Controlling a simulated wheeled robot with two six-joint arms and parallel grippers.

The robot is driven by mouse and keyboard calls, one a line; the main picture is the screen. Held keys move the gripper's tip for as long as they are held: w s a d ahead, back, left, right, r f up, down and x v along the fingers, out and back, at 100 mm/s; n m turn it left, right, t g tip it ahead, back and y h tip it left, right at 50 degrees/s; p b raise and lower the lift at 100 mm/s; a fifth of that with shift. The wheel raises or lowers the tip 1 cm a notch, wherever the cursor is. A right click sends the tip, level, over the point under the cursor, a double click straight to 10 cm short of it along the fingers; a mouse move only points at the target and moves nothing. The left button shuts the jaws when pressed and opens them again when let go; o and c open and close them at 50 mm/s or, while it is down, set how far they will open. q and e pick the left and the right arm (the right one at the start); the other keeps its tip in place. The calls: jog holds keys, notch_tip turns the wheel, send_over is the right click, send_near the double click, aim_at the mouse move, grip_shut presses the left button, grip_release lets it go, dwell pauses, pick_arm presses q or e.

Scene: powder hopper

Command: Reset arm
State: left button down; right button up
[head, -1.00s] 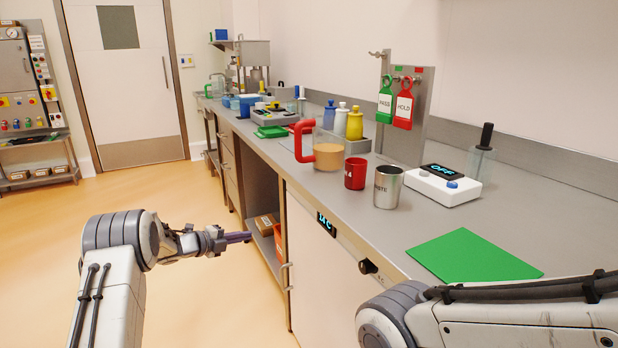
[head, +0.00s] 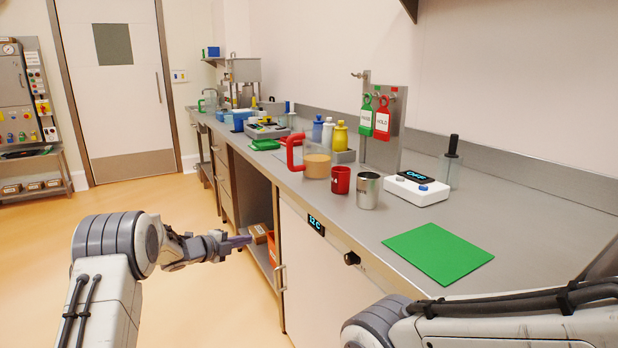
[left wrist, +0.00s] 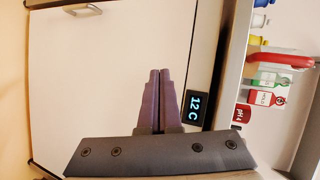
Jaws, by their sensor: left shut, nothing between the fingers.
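My left gripper (head: 238,241) is shut and empty, held in the air in front of the bench's cabinet, left of the white door (head: 300,270). In the left wrist view its two purple fingers (left wrist: 160,75) lie together with nothing between them, facing the white door and its "12 C" display (left wrist: 195,106). My right arm (head: 480,320) enters at the lower right of the head view; its gripper is out of the frame.
On the grey bench stand a red-handled jug (head: 317,165), a red cup (head: 340,181), a metal cup (head: 368,190), a white box reading OFF (head: 416,191) and a green mat (head: 438,254). Open floor (head: 150,225) lies left of the bench.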

pick_arm(q)
jog(key=s+d+r+n+y+p, duration=0.2)
jog(key=d+r+n+p, duration=0.15)
jog(key=r, duration=0.35)
jog(key=s+d+r+n+y+p, duration=0.25)
jog(key=d+r+p, duration=0.2)
jog(key=r, duration=0.25)
jog(key=s+d+r+n+g+y+p, duration=0.15)
jog(key=s+d+r+n+p, duration=0.35)
jog(key=s, duration=0.5)
jog(key=s+r+n+g+p, duration=0.2)
jog(key=s+g+p, duration=0.1)
jog(key=s, duration=1)
jog(key=s+d+r+n+g+p, duration=0.1)
jog(key=s+r+n+g+p, duration=0.1)
jog(key=s, duration=1.1)
jog(key=s+r+n+g+y+p, duration=0.1)
jog(key=s+g, duration=0.4)
jog(key=s, duration=0.8)
jog(key=r+p, duration=0.1)
jog(key=p, duration=0.1)
jog(key=shift+s+d+n+p, duration=0.15)
jog(key=shift+d+n+p, duration=0.05)
jog(key=shift+n+p, duration=0.2)
jog(key=shift+d, duration=0.3)
